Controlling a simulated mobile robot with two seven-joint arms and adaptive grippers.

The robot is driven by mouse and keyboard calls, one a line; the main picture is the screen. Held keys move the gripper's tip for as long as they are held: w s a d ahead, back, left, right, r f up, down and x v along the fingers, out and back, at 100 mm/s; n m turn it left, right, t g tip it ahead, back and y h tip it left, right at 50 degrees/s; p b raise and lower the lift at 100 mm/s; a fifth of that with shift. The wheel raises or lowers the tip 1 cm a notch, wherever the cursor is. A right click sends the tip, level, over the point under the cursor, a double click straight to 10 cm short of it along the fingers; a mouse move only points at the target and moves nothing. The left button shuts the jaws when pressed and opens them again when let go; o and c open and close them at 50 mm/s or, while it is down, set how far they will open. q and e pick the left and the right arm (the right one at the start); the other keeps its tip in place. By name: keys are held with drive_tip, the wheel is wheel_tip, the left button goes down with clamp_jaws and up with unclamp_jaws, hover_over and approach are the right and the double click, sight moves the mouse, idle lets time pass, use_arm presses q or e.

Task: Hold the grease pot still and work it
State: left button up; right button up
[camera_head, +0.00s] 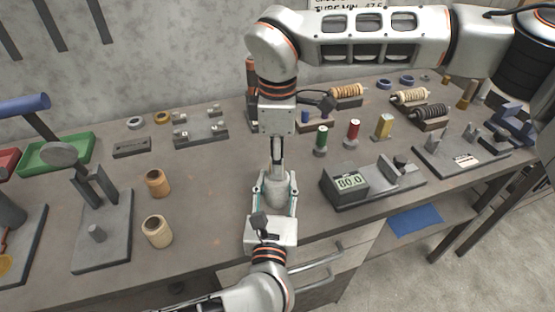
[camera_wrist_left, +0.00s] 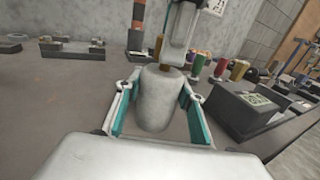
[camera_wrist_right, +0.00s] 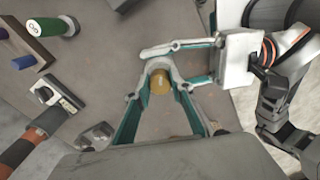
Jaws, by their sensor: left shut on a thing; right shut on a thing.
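The grease pot (camera_head: 277,190) is a grey rounded pot standing upright on the bench near its front edge. It also shows in the left wrist view (camera_wrist_left: 155,100). My left gripper (camera_head: 275,193) is shut around its body from the front, with a finger on each side. My right gripper (camera_head: 277,165) points down from above and is shut on the top of the pot. In the right wrist view a brass-coloured knob (camera_wrist_right: 160,82) shows between the right fingers. In the head view the knob is hidden by the right gripper.
A scale reading 00.0 (camera_head: 349,183) stands close on the right. Two tan spools (camera_head: 157,231) are to the left, beside a grey stand (camera_head: 102,245). Coloured bottles (camera_head: 352,133) and wound coils (camera_head: 347,91) stand behind. The bench is bare directly left of the pot.

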drive_tip(key=m, duration=0.6)
drive_tip(key=shift+s+a+f+m, duration=0.1)
drive_tip(key=shift+s+a+m, duration=0.1)
drive_tip(key=shift+m, duration=0.6)
drive_tip(key=shift+w+d+m, duration=0.1)
drive_tip(key=shift+m, duration=1.6)
drive_tip(key=shift+m, duration=0.5)
drive_tip(key=o, duration=1.1)
wheel_tip(320, 180, up, 12)
